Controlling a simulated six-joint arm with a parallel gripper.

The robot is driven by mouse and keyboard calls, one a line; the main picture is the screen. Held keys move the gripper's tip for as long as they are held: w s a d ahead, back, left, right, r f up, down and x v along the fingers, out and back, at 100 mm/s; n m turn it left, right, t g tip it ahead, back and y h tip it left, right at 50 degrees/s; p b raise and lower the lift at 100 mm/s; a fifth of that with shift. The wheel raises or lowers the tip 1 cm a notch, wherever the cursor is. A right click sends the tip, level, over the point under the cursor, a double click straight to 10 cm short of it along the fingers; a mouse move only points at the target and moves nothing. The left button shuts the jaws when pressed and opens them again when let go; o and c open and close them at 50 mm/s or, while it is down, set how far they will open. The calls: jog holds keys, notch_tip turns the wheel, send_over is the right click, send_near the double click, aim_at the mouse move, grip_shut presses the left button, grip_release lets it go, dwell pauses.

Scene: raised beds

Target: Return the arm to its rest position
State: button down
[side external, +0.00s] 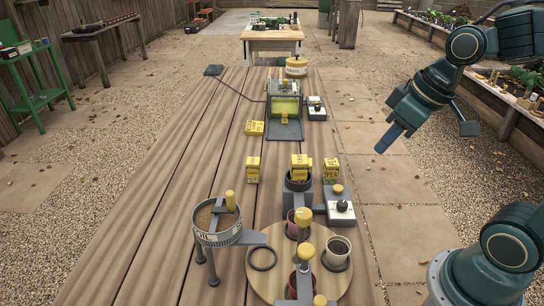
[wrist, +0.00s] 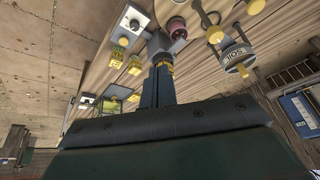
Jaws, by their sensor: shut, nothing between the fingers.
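My gripper (side external: 385,144) hangs in the air to the right of the wooden table (side external: 180,190), above the paving, with its fingers pointing down and left. It is shut and empty, and apart from everything on the table. In the wrist view its closed fingers (wrist: 162,66) show in the middle, over the dark gripper body. My arm reaches in from the right edge of the side view.
A round board (side external: 262,282) with small pots stands at the table's near end, beside a soil container (side external: 216,222). A grey device (side external: 285,108) is further back. Planted beds (side external: 500,85) line the right.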

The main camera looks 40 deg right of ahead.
jog(key=s+r+m+t+h, duration=0.1)
jog(key=s+r, duration=0.1)
jog(key=s, duration=0.5)
jog(key=shift+a+r, duration=0.25)
jog(key=shift+r, duration=0.05)
